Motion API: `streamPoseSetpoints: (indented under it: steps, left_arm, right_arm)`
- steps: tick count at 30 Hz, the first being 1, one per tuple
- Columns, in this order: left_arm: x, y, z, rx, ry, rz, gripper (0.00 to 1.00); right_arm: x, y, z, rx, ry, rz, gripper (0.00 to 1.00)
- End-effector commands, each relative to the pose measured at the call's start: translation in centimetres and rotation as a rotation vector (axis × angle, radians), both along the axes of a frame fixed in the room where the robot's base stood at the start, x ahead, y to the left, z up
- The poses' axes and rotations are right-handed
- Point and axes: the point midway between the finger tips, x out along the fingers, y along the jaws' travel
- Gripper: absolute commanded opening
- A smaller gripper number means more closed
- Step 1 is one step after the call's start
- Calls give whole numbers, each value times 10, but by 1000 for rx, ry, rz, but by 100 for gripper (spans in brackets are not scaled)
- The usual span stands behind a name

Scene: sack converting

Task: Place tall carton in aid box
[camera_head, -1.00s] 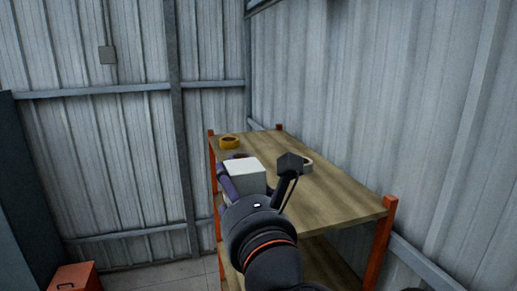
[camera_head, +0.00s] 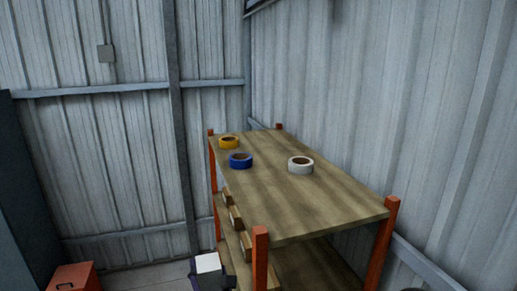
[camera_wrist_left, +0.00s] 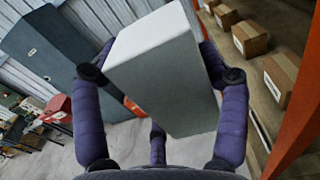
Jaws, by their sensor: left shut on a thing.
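A tall pale grey carton with a white top (camera_head: 208,264) is at the bottom of the head view, left of the shelf's near post. My left gripper (camera_head: 212,277) is shut on it. In the left wrist view the carton (camera_wrist_left: 165,85) is tilted between the purple fingers of my left gripper (camera_wrist_left: 157,62), clear of the floor. Most of the gripper and arm is cut off in the head view. A red box with a handle (camera_head: 75,277) is at the lower left; I cannot tell whether it is the aid box. My right gripper is out of view.
A wooden shelf (camera_head: 300,205) with orange posts stands at the right wall. Yellow (camera_head: 229,143), blue (camera_head: 240,160) and white (camera_head: 300,165) tape rolls lie on top. Small brown boxes (camera_wrist_left: 250,38) line a lower level. A dark cabinet (camera_head: 25,200) stands left, with open floor between.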

Motion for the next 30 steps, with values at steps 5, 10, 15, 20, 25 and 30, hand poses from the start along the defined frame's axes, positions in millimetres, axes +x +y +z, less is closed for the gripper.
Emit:
streamPoseSetpoints:
  steps: [5,10,15,20,25,30]
  left_arm:
    - [18,23,-66,4,11,5,42]
    - [29,35,-102,0,3,1,42]
    - [36,43,-128,0,2,-1,42]
    - [42,50,-149,-1,1,-3,42]
    - [47,57,-169,-1,1,-2,42]
    - [48,56,-166,-2,-5,-4,42]
  right_arm:
    - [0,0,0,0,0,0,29]
    - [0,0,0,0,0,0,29]
    - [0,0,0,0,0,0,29]
    - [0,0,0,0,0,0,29]
    - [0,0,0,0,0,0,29]
    - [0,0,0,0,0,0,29]
